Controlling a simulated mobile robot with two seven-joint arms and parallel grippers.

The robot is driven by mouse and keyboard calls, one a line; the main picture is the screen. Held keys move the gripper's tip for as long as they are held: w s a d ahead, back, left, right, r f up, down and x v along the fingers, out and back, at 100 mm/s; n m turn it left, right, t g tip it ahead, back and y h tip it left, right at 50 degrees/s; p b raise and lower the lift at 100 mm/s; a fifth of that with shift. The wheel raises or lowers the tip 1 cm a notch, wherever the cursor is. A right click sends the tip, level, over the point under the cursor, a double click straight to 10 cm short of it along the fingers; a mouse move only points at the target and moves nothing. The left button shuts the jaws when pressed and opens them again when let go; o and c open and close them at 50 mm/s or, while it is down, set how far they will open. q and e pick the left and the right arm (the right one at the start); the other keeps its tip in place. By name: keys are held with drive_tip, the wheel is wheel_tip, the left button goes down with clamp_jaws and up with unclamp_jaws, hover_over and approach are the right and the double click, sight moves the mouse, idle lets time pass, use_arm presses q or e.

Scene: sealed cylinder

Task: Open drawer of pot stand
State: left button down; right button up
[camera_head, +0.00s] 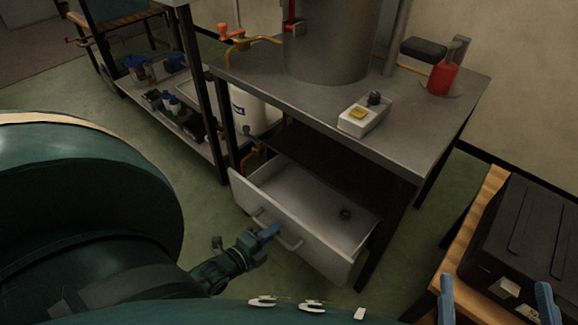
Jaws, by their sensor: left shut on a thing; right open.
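The pot stand (437,117) is a grey metal table with a large metal pot (330,40) on top. Its white drawer (300,248) is pulled well out below the tabletop, and its inside shows, with one small dark round thing in it. My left gripper (270,232) is at the drawer front, shut on the drawer handle (288,241). My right gripper (495,302) is at the bottom right edge, its two blue fingers apart, empty and away from the drawer.
A white box with a yellow button (364,114) and a red bottle (442,76) stand on the tabletop. A shelf rack (190,125) with bottles stands left. A wooden table (455,262) with a black case (530,240) is at right.

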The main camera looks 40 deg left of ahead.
use_arm(q)
drive_tip(key=f+p+v, duration=0.1)
drive_tip(key=p+v, duration=0.1)
drive_tip(key=v, duration=0.6)
drive_tip(key=shift+s+f, duration=0.25)
drive_tip(key=shift+f, duration=0.05)
use_arm(e)
drive_tip(key=shift+s+d+r+n+h, duration=0.1)
drive_tip(key=shift+d+n+h, duration=0.15)
drive_tip(key=shift+n+h, duration=0.05)
use_arm(q)
drive_tip(key=c, duration=1.6)
unclamp_jaws()
drive_tip(key=shift+o, duration=0.2)
drive_tip(key=d+p+v, duration=0.1)
drive_tip(key=p+v, duration=0.2)
drive_tip(key=v, duration=1)
drive_tip(key=shift+a, duration=0.45)
use_arm(e)
drive_tip(key=shift+d+g+h, duration=0.5)
drive_tip(key=shift+g+h, duration=0.1)
drive_tip(key=shift+h, duration=0.1)
use_arm(q)
drive_tip(key=shift+s, duration=0.1)
